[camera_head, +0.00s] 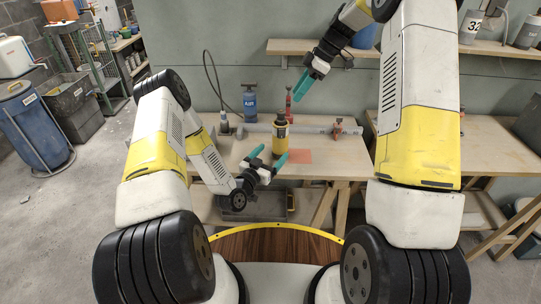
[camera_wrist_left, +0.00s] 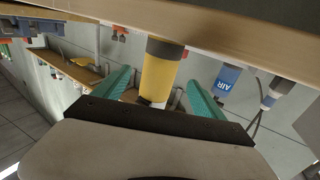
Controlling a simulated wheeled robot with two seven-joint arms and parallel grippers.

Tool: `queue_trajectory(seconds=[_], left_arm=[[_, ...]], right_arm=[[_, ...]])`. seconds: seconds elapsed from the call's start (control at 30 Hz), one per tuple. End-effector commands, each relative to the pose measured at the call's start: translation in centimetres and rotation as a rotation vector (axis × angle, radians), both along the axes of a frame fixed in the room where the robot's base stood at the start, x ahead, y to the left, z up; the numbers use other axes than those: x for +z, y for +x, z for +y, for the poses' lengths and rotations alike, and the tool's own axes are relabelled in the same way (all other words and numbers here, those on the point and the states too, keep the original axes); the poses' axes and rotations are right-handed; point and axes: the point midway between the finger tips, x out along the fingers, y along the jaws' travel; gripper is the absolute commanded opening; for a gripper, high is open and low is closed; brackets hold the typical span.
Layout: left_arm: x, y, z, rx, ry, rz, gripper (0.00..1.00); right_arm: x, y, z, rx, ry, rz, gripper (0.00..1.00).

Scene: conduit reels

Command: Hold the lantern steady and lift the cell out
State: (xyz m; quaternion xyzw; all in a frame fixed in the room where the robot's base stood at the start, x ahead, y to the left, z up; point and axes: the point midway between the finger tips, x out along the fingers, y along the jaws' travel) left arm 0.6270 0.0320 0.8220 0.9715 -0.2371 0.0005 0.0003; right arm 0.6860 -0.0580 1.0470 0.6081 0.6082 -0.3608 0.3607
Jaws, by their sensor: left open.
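The lantern (camera_head: 281,136) is a yellow cylinder with dark ends, standing upright on the wooden workbench. In the left wrist view the lantern (camera_wrist_left: 160,76) lies between the two teal fingers, with a visible gap on each side. My left gripper (camera_head: 268,157) is open around or just in front of it; how deep the fingers reach is unclear. My right gripper (camera_head: 302,85) is raised above the bench, above and right of the lantern, and apart from it. Its fingers overlap from this angle, so their opening cannot be judged. No cell can be told apart from the lantern.
On the workbench (camera_head: 340,169) are an orange patch (camera_head: 298,156), a blue AIR bottle (camera_head: 250,104), a red jack-like tool (camera_head: 288,103) and a long grey pipe (camera_head: 318,128) behind the lantern. A wall shelf (camera_head: 400,46) is behind my right arm. The bench's right front looks clear.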

Motion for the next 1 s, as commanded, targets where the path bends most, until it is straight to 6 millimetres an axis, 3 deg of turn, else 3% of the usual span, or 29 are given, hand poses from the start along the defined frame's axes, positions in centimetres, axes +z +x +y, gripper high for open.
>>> queue_trajectory(seconds=[0.4, 0.83, 0.87, 1.0], left_arm=[[0.0, 5.3, -2.8, -0.002, 0.000, -0.001, 0.81], [0.0, 6.4, -3.4, -0.001, 0.001, 0.002, 0.81], [0.0, 6.4, -3.4, -0.001, 0.001, 0.002, 0.79], [0.0, 6.3, -3.4, -0.001, 0.000, 0.001, 0.51]], right_arm=[[0.0, 0.0, 0.0, 0.000, 0.000, 0.000, 0.36], [0.0, 0.0, 0.0, 0.000, 0.000, 0.000, 0.36], [0.0, 0.0, 0.0, 0.000, 0.000, 0.000, 0.36], [0.0, 0.0, 0.0, 0.000, 0.000, 0.000, 0.36]])
